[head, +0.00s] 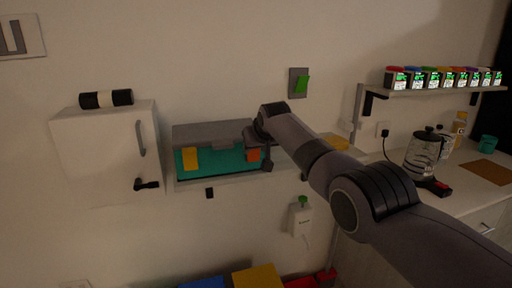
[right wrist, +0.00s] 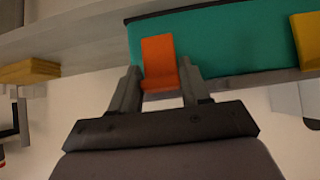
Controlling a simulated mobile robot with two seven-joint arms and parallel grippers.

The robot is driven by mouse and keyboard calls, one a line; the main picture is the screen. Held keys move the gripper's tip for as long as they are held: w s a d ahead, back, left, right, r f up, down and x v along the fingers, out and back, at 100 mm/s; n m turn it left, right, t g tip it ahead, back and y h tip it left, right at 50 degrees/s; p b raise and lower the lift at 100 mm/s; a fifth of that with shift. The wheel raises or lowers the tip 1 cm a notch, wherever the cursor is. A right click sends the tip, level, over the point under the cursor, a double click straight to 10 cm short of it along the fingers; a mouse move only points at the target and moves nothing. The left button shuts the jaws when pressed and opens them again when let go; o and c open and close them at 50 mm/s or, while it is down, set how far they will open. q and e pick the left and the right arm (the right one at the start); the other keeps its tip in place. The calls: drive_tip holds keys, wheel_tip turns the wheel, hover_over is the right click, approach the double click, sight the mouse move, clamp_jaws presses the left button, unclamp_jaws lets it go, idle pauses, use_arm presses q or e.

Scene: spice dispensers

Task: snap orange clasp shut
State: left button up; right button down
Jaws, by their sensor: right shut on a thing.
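The orange clasp (head: 253,155) is on the right part of the teal case (head: 221,163), beside my right gripper (head: 262,153). In the right wrist view, the orange clasp (right wrist: 159,58) lies against the teal front (right wrist: 222,45), and its near end stands between the two fingers of my right gripper (right wrist: 161,92). The gripper is shut on the clasp. A yellow clasp (head: 190,158) is on the left part of the case, and it shows at the right edge of the wrist view (right wrist: 308,40). Whether the orange clasp is latched I cannot tell. My left gripper is not in view.
The case has a grey top (head: 210,132) and sits on a wall shelf (head: 231,180). A white cabinet (head: 103,150) stands close on the left. A rack of spice dispensers (head: 430,79) and a counter (head: 452,204) are on the right.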

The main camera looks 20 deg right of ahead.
drive_tip(key=shift+s+f, duration=0.15)
drive_tip(key=shift+f, duration=0.15)
drive_tip(key=c, duration=0.6)
unclamp_jaws()
drive_tip(key=shift+r, duration=0.2)
drive_tip(key=shift+s+r+b, duration=0.15)
drive_tip(key=shift+b, duration=0.75)
drive_tip(key=b+v, duration=0.4)
drive_tip(key=v, duration=0.2)
drive_tip(key=shift+s+r, duration=0.2)
drive_tip(key=shift+s, duration=0.05)
